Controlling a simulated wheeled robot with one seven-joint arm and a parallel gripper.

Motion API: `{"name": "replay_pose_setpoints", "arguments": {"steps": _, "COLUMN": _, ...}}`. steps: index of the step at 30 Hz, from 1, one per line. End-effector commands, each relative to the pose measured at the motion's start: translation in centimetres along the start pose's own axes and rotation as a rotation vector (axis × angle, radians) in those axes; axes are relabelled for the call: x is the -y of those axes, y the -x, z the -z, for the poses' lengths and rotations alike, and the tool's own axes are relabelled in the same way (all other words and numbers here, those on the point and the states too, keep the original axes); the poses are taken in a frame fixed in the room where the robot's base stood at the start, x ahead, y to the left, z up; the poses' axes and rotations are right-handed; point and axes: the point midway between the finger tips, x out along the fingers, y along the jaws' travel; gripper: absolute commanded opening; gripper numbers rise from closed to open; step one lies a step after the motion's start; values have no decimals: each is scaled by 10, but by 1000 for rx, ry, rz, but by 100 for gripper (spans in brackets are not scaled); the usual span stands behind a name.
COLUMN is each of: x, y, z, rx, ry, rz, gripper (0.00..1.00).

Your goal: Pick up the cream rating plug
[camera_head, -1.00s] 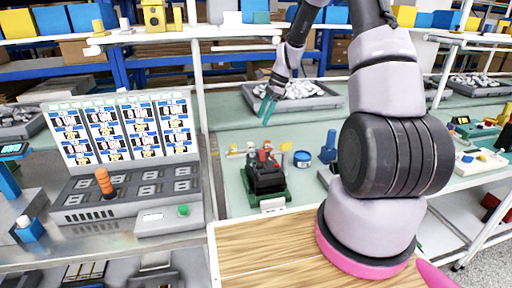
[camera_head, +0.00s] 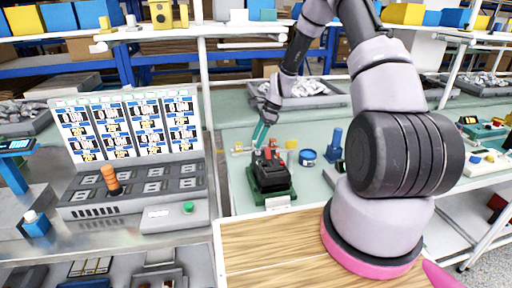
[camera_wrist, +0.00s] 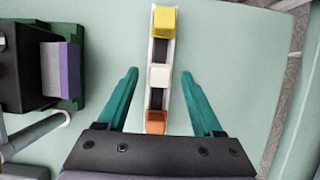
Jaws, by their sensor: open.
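The cream rating plug (camera_wrist: 159,76) sits in the middle of a narrow light rack (camera_wrist: 148,97) in the wrist view. A yellow plug (camera_wrist: 163,22) is at the rack's far end and an orange plug (camera_wrist: 155,121) at its near end. My gripper (camera_wrist: 160,74) is open, with a teal finger on each side of the rack. Its fingertips are about level with the cream plug in the picture, with gaps on both sides. The height between them is hard to tell. In the head view my gripper (camera_head: 260,136) points down behind the black breaker, which partly hides the rack.
The black breaker (camera_head: 270,171) on its green base stands close beside the rack. A blue round container (camera_head: 307,157) and a blue post (camera_head: 331,146) are to its right. A grey tray of parts (camera_head: 300,92) lies behind. A test console (camera_head: 135,185) stands left.

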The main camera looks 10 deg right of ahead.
Motion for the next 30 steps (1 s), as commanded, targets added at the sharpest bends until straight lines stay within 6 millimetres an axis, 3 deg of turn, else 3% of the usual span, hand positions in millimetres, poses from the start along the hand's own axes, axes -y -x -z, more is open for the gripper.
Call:
{"name": "replay_pose_setpoints", "arguments": {"steps": 7, "x": 0, "y": -2, "z": 0, "rx": 0, "ry": 1, "rz": 1, "gripper": 68}}
{"name": "replay_pose_setpoints", "arguments": {"steps": 8, "x": 0, "y": -2, "z": 0, "rx": 0, "ry": 1, "rz": 1, "gripper": 60}}
{"name": "replay_pose_setpoints", "arguments": {"steps": 12, "x": 0, "y": -2, "z": 0, "rx": 0, "ry": 1, "rz": 1, "gripper": 6}}
{"name": "replay_pose_setpoints", "arguments": {"steps": 13, "x": 0, "y": -2, "z": 0, "rx": 0, "ry": 1, "rz": 1, "gripper": 0}}
{"name": "replay_pose_setpoints", "arguments": {"steps": 23, "x": 0, "y": -1, "z": -1, "rx": 0, "ry": 1, "rz": 1, "gripper": 0}}
{"name": "replay_pose_setpoints", "arguments": {"steps": 30, "x": 1, "y": 17, "z": -8, "rx": 0, "ry": 2, "rz": 3, "gripper": 0}}
